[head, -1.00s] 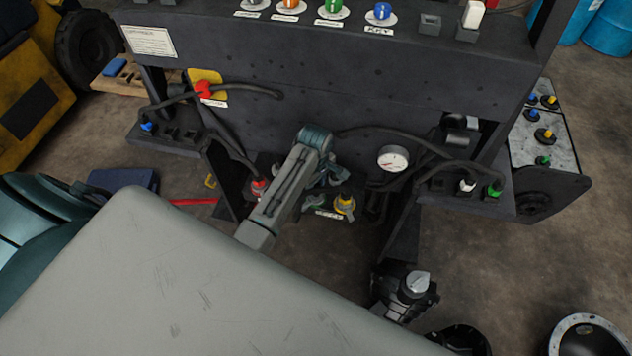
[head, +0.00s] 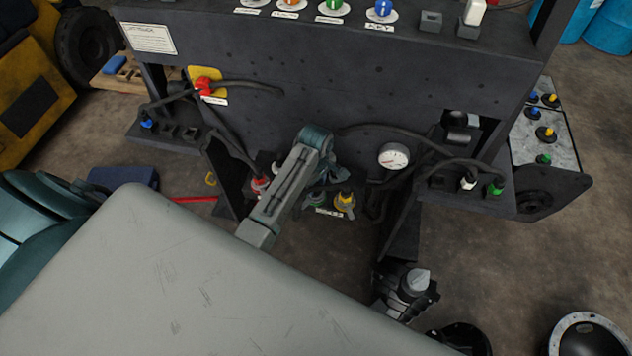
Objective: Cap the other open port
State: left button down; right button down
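A low dark block with ports sits in the opening under the forklift's dark panel. It shows a red fitting (head: 259,185), a yellow cap (head: 344,200) and a green-topped port (head: 316,200), with a white label in front. My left arm crosses above this block. The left gripper (head: 326,172) points down beyond the teal wrist, over the back of the block. Its fingertips are mostly hidden, so I cannot tell whether it holds anything. Which port is open is also hidden or too small to tell.
The dark panel (head: 290,115) carries hoses and a round gauge (head: 393,157). Side ledges hold a blue cap (head: 147,124), a white cap (head: 468,181) and a green cap (head: 495,187). A grey-topped black part (head: 413,283) stands in front. A side plate (head: 540,135) holds several colored caps.

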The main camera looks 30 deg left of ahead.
pick_arm(q)
jog(key=shift+f, duration=0.5)
dwell(0.4)
jog(key=c, duration=0.9)
grip_release()
jog(key=shift+r+b, duration=0.25)
jog(key=shift+b, duration=0.05)
notch_tip(320, 180, up, 10)
jog(key=shift+f+b, duration=0.15)
jog(key=shift+b, duration=0.95)
jog(key=shift+r, duration=0.35)
